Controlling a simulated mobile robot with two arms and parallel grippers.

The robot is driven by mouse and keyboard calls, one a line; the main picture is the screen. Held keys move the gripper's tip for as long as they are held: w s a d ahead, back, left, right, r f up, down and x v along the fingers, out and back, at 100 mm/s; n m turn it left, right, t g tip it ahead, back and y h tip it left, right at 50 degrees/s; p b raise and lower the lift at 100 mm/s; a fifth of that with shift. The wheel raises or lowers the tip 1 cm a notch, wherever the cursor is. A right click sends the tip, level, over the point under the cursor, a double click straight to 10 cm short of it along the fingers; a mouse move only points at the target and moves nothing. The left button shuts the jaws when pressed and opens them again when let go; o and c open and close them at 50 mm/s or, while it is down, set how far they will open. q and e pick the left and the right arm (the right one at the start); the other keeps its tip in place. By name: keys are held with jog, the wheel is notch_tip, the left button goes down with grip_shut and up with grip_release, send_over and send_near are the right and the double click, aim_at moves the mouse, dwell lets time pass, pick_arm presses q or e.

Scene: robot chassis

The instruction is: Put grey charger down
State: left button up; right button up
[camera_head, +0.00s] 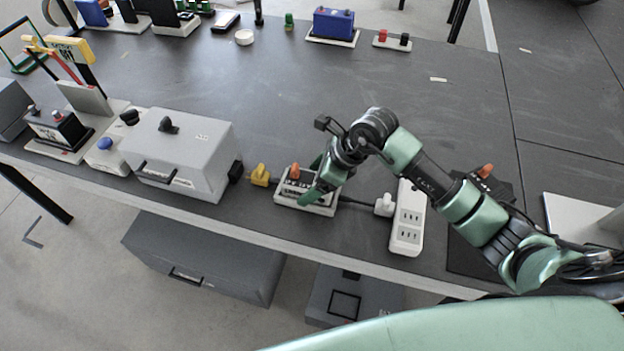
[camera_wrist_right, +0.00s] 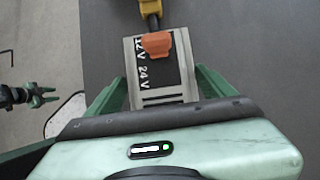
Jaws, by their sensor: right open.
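The grey charger (camera_head: 317,207) is a small box with a black face, an orange knob and 12 V and 24 V marks. It rests on the dark table near its front edge. It also shows in the right wrist view (camera_wrist_right: 163,97). My right gripper (camera_head: 318,180) is at the charger, with its green fingers (camera_wrist_right: 166,88) open on either side of it. I cannot tell if they touch it. A small dark green gripper-like part, apparently my left gripper (camera_wrist_right: 40,97), shows at the left of the right wrist view, away from the charger.
A yellow plug (camera_head: 260,174) lies left of the charger. A large grey box (camera_head: 187,150) stands farther left. A white power strip (camera_head: 408,222) with a plug and cable (camera_head: 384,205) is to the right. The table (camera_head: 300,90) behind the charger is clear.

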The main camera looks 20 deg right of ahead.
jog(key=b+v, duration=0.1)
jog(key=v, duration=1)
jog(key=shift+d+r, duration=0.15)
jog(key=shift+r, duration=0.25)
